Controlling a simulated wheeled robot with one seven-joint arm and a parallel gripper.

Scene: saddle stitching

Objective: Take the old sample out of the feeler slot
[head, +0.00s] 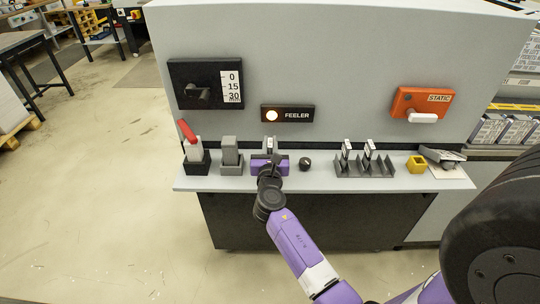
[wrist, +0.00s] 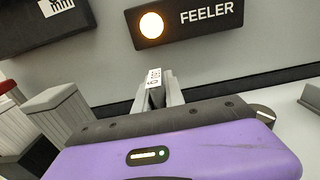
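My purple gripper (wrist: 157,92) reaches over the shelf below the lit FEELER panel. In the head view my gripper (head: 270,146) hides what lies behind it. Its two grey fingers are close together in the wrist view, on either side of a thin sample (wrist: 154,78) with a white label that seems to read 6 sect. The fingers appear shut on this sample. The feeler slot is hidden behind the gripper and fingers, so I cannot tell whether the sample is seated in it or clear of it.
The FEELER panel (head: 288,114) has its lamp lit. Left of my gripper stand a grey block (head: 231,155) and a black holder with a red-topped piece (head: 196,158).

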